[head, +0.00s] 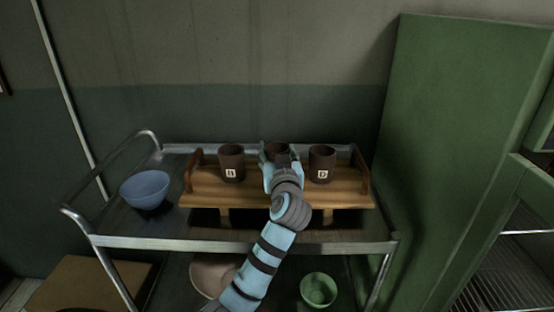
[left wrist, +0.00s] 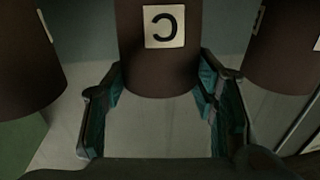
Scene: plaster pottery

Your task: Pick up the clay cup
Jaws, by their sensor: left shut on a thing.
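Three dark brown clay cups stand in a row on a wooden stand: the left cup (head: 231,163), the middle cup (head: 278,148) and the right cup (head: 322,164). My left gripper (head: 277,157) is shut on the middle cup, one finger on each side, and hides most of it in the head view. In the left wrist view, the gripper (left wrist: 160,82) has its fingers at the sides of this cup (left wrist: 160,70), which bears a pale label with a C shape turned around. Whether the cup touches the stand is hidden. My right gripper is not in view.
The wooden stand (head: 240,200) sits on a metal cart (head: 125,242). A blue bowl (head: 146,189) is at the cart's left. A green bowl (head: 318,289) and a pale bowl (head: 205,275) are on a lower shelf. A green panel (head: 440,150) rises at right.

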